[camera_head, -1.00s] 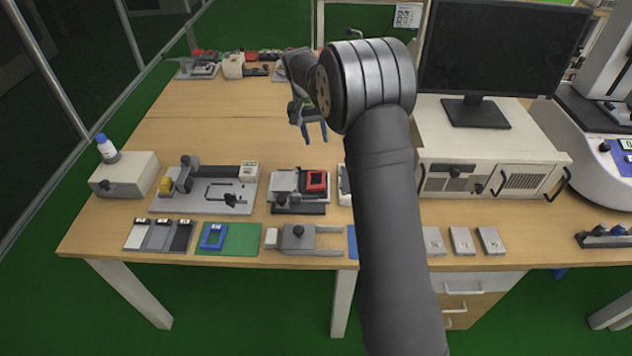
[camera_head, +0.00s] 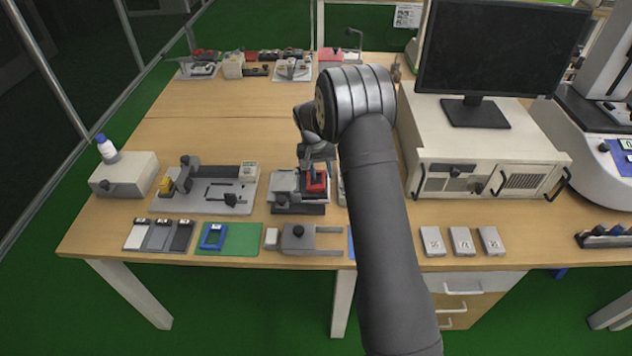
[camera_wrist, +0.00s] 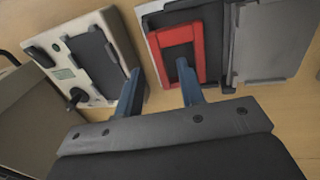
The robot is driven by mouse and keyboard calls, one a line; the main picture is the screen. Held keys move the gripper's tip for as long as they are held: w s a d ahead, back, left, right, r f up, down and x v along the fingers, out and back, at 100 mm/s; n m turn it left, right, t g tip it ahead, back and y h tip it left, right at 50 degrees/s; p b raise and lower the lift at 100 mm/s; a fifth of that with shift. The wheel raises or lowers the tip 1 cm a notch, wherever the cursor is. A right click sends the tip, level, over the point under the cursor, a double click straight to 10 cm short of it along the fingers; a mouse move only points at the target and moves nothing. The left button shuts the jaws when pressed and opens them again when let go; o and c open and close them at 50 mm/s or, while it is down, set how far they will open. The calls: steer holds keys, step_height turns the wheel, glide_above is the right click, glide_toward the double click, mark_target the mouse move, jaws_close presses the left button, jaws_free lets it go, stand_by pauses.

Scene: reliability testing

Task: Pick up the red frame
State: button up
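The red frame (camera_head: 317,184) sits on a grey and black fixture (camera_head: 285,203) on the bench; my gripper partly covers it in the head view. In the wrist view the red frame (camera_wrist: 198,45) is a rectangle with an open middle. My gripper (camera_wrist: 159,72) is open, with its two blue fingers apart and nothing between them. The right finger's tip overlaps the frame's opening in the picture. The left finger is left of the frame. I cannot tell whether either finger touches it.
A larger fixture with a yellow part (camera_head: 205,190) stands to the left. A grey clamp block (camera_head: 300,238) is nearer the edge. A white case (camera_head: 490,180) with a monitor stands right.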

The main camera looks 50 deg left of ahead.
step_height(320, 180, down, 2)
steer(key=shift+w+d+f, duration=0.1)
steer(key=shift+w+d, duration=0.05)
jaws_close()
